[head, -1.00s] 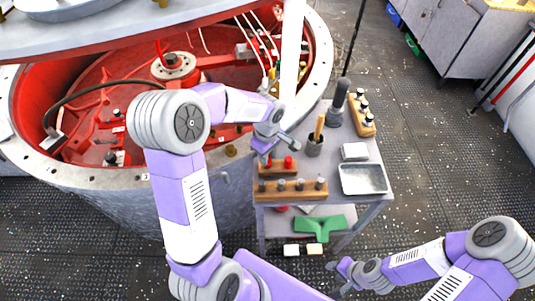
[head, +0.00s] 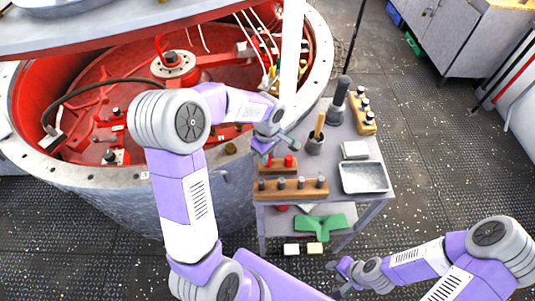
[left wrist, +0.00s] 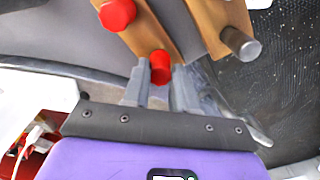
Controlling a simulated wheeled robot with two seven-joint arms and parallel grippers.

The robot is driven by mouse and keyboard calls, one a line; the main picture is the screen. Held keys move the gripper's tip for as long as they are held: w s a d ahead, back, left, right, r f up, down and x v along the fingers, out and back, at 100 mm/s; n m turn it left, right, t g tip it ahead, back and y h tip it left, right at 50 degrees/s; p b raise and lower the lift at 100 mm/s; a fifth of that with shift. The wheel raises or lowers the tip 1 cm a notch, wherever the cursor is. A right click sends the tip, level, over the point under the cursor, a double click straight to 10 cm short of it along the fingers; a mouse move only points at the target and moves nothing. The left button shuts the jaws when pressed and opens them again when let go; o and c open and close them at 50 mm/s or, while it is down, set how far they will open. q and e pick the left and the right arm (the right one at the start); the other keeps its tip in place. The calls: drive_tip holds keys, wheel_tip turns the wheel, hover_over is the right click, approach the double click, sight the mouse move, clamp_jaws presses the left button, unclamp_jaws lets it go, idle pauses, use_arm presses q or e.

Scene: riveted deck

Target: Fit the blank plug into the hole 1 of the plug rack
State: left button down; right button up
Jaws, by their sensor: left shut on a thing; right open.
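My left gripper (head: 267,158) is low over the small wooden block (head: 277,170) on the cart. In the left wrist view, its fingers (left wrist: 160,88) are shut on a red-topped plug (left wrist: 160,66). Whether that plug still sits in the block cannot be told. A second red plug (head: 289,160) stands in the same block, and shows in the left wrist view (left wrist: 117,14). A longer wooden rack (head: 290,195) in front carries several grey plugs. Which is the blank plug, and hole 1, are not readable. My right gripper (head: 341,275) is open and empty, low at the right of the cart.
The cart top also holds a metal tray (head: 364,177), a white box (head: 355,150), a cup with a wooden handle (head: 315,142), a dark upright tool (head: 338,100) and another wooden rack (head: 363,115) of bottles. The large red-lined vessel (head: 95,125) stands close at left.

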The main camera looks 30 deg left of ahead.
use_arm(q)
drive_tip(key=shift+f, duration=0.2)
drive_tip(key=c, duration=0.8)
unclamp_jaws()
wheel_tip(320, 180, up, 8)
drive_tip(key=shift+f+p, duration=0.2)
drive_tip(key=shift+p, duration=0.5)
drive_tip(key=shift+f, duration=0.1)
